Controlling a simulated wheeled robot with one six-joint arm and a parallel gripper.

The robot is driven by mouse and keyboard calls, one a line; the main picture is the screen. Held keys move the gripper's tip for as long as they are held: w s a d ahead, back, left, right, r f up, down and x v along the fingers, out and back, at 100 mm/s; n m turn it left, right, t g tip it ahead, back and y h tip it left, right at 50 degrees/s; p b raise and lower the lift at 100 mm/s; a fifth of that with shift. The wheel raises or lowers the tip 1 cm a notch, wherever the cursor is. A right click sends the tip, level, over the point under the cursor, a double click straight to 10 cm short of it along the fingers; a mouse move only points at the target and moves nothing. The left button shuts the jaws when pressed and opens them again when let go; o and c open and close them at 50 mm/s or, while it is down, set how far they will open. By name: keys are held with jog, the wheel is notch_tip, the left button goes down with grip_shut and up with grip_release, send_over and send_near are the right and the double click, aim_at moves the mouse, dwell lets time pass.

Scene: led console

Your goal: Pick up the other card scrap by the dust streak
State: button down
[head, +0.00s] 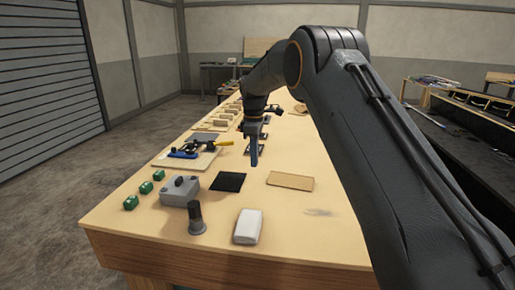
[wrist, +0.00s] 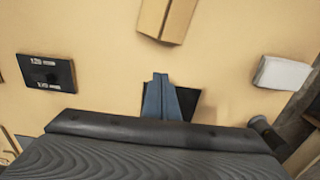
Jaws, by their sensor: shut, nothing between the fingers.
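A flat tan rectangle (head: 290,181), which looks like card, lies on the workbench right of a black square (head: 229,182). A faint grey dust streak (head: 318,212) is on the bench just in front of it. A tan piece, probably the same one, shows at the top of the wrist view (wrist: 167,18). My gripper (head: 254,164) points down above the bench, behind and left of the tan piece, apart from it. Its blue-grey fingers (wrist: 160,78) are together and empty, in front of the black square (wrist: 188,102) in the wrist view. I see no second scrap clearly.
A white block (head: 249,226), a dark upright cylinder (head: 196,217) and a grey box (head: 180,191) stand near the front. Several small green blocks (head: 145,188) line the left edge. A board (head: 184,158) with tools lies behind. The front right is clear.

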aim_at(255, 179)
notch_tip(255, 179, down, 5)
jog(key=shift+s+d+p, duration=0.1)
jog(key=shift+p, duration=0.85)
jog(key=shift+s+d+r+p, duration=0.15)
jog(key=shift+d+p, duration=0.2)
jog(key=shift+d, duration=0.25)
jog(key=shift+s+d+r+p, duration=0.1)
jog(key=shift+d+p, duration=0.2)
jog(key=shift+d, duration=0.3)
jog(key=shift+d+f+p, duration=0.15)
jog(key=shift+d+p, duration=0.15)
jog(key=shift+d, duration=0.4)
